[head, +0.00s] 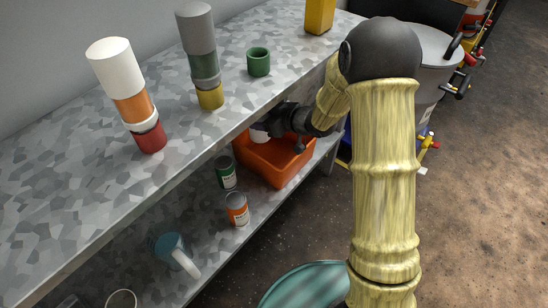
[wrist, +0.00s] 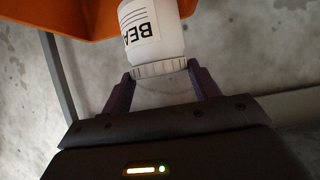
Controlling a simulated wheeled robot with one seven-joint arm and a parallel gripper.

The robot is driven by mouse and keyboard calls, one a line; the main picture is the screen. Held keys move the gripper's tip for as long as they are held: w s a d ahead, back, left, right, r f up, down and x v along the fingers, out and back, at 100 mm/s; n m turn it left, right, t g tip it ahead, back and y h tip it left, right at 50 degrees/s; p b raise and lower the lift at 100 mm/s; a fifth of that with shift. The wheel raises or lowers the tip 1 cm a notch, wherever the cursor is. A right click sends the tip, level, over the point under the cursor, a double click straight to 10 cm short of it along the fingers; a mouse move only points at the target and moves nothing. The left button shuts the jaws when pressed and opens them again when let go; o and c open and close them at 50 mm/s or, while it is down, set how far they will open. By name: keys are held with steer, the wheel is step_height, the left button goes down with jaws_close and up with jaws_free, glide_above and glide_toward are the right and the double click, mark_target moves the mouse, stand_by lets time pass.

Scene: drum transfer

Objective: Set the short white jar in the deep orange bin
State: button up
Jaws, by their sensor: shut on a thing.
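The short white jar (wrist: 153,35) has a label with dark letters and a ribbed lid. It fills the space between the fingertips of my gripper (wrist: 161,78) in the wrist view, and the fingers are shut on its lid. In the head view a small part of the white jar (head: 259,136) shows at the orange bin, mostly hidden by my gripper (head: 265,128). The deep orange bin (head: 270,172) stands on the lower shelf. Its wall (wrist: 55,18) shows behind the jar in the wrist view. I cannot tell whether the jar touches the bin floor.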

mark_target(266, 136)
steer(key=shift+w+f+b, duration=0.2)
steer(key=shift+f+b, duration=0.2)
steer(key=shift+f, duration=0.15)
steer(key=shift+w+f+b, duration=0.2)
steer(key=shift+f+b, duration=0.15)
steer(key=shift+f, duration=0.2)
steer(key=shift+r, duration=0.1)
step_height(266, 136, down, 6)
steer(key=b, duration=0.4)
step_height(266, 136, down, 4)
steer(key=b, duration=0.3)
